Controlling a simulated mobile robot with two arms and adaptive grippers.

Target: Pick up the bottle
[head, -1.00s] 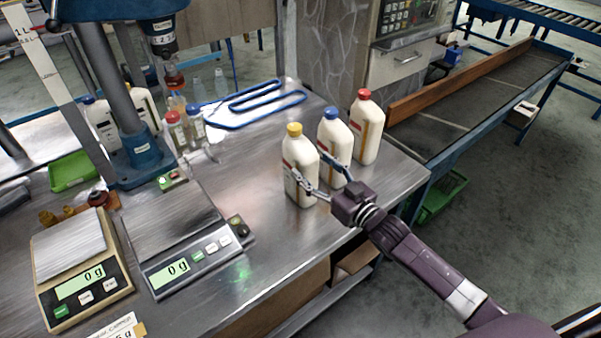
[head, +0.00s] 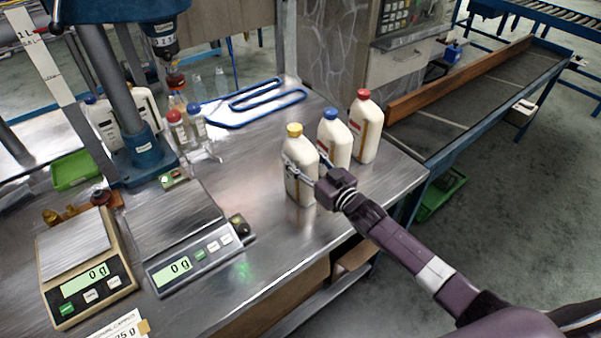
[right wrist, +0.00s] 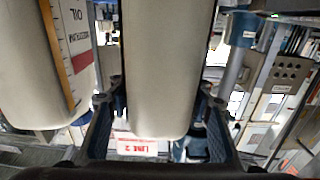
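Three cream oil bottles stand upright in a row on the metal table: one with a yellow cap (head: 298,148), one with a blue cap (head: 334,140), one with a red cap (head: 367,130). My right gripper (head: 303,166) is around the yellow-capped bottle, one finger on each side, with the bottle still on the table. In the right wrist view, a pale bottle body (right wrist: 168,70) fills the space between the fingers, and any gap is too small to judge. A neighbouring bottle with an oil label (right wrist: 40,70) is at the left there. My left gripper is not in view.
Two digital scales, a beige one (head: 112,293) and a grey one (head: 160,287), read 0 g at the left. A drill-press-like stand (head: 145,165) and blue tubing (head: 265,112) are behind. A conveyor (head: 470,100) lies at the right. Bare table lies left of the bottles.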

